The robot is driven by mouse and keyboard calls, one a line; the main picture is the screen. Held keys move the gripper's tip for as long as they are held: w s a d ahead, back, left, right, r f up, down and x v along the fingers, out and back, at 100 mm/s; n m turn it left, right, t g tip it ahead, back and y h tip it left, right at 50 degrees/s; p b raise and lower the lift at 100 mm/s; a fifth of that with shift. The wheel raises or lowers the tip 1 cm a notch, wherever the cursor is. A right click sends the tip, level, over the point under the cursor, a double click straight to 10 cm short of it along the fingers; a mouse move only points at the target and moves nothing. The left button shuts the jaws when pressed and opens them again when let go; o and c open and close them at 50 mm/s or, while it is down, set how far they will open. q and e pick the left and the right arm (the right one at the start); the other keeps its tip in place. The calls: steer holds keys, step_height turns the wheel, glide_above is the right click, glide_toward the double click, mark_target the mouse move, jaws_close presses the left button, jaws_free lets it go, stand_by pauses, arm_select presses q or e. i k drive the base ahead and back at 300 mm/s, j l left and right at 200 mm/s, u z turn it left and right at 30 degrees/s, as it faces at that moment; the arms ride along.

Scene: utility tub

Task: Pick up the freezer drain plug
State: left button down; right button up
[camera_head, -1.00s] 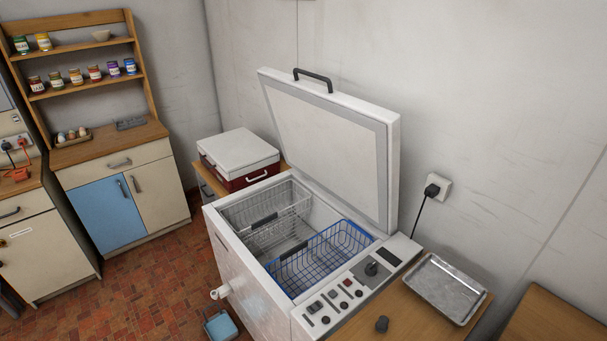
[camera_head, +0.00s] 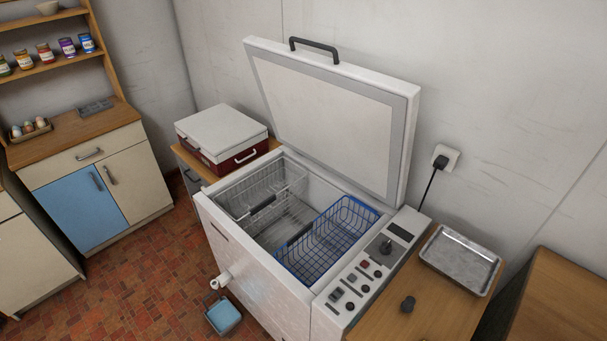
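Neither of my grippers is in view.
A blue tub (camera_head: 223,316) sits on the tiled floor under the spout. Wire baskets, one blue (camera_head: 330,240), are in the freezer. The floor (camera_head: 150,295) left of the freezer is clear.

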mark_target(407, 306)
steer(key=z, duration=1)
steer(key=i, duration=0.3)
steer(key=k+l, duration=0.15)
steer(key=k, duration=0.15)
steer(key=l+u, duration=0.1)
steer(key=l, duration=0.3)
steer(key=i+l, duration=0.15)
steer(key=l, duration=0.2)
steer(key=u, duration=0.05)
